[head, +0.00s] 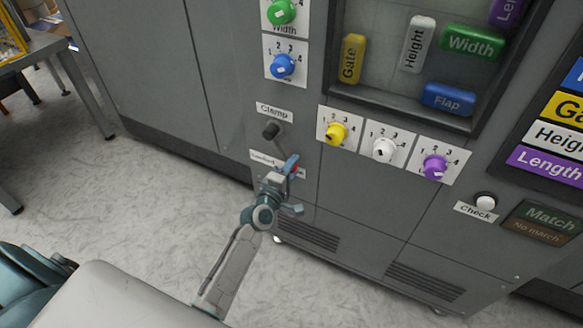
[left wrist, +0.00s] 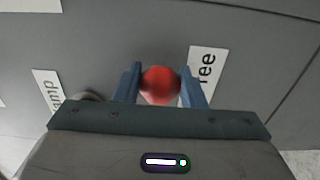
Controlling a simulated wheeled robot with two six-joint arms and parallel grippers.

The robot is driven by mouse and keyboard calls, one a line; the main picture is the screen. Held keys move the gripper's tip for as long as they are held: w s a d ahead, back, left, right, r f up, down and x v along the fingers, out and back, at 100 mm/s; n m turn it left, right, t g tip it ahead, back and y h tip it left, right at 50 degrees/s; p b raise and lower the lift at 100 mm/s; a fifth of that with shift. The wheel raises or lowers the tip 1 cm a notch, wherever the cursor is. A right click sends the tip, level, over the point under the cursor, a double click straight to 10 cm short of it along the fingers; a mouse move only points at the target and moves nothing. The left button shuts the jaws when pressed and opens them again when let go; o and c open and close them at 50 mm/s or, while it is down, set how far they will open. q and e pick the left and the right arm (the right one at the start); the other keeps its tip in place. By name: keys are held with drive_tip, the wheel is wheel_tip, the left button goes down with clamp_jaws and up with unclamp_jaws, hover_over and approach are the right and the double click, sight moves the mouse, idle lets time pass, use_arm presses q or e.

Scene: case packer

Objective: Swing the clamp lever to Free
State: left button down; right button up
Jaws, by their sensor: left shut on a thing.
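The clamp lever has a red ball knob (left wrist: 160,84), seen in the left wrist view between the two blue fingers of my left gripper (left wrist: 159,88). The gripper is shut on the knob. In the head view my left gripper (head: 291,169) is at the grey machine front, below the Clamp label (head: 274,111) and the dark lever pivot (head: 271,130). Only a sliver of red shows there, and the gripper hides most of the lever. The Free label (left wrist: 207,75) is just right of the knob in the left wrist view. The Locked label (head: 263,160) is partly covered. My right gripper is not in view.
Blue (head: 282,65), green, yellow (head: 336,133), white (head: 383,150) and purple (head: 435,167) dials are on the panel nearby. A white Check button (head: 485,201) is at the right. A table (head: 40,47) stands at the upper left. The floor beside the machine is clear.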

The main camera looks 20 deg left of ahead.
use_arm(q)
drive_tip(key=c, duration=0.9)
unclamp_jaws()
drive_tip(key=shift+s, duration=0.15)
drive_tip(key=s, duration=1)
drive_tip(key=shift+s+a, duration=0.3)
drive_tip(key=shift+a, duration=0.1)
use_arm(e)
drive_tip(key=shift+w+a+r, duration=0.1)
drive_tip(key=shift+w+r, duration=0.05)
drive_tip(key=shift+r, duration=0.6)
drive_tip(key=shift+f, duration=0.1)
use_arm(q)
drive_tip(key=shift+f, duration=0.15)
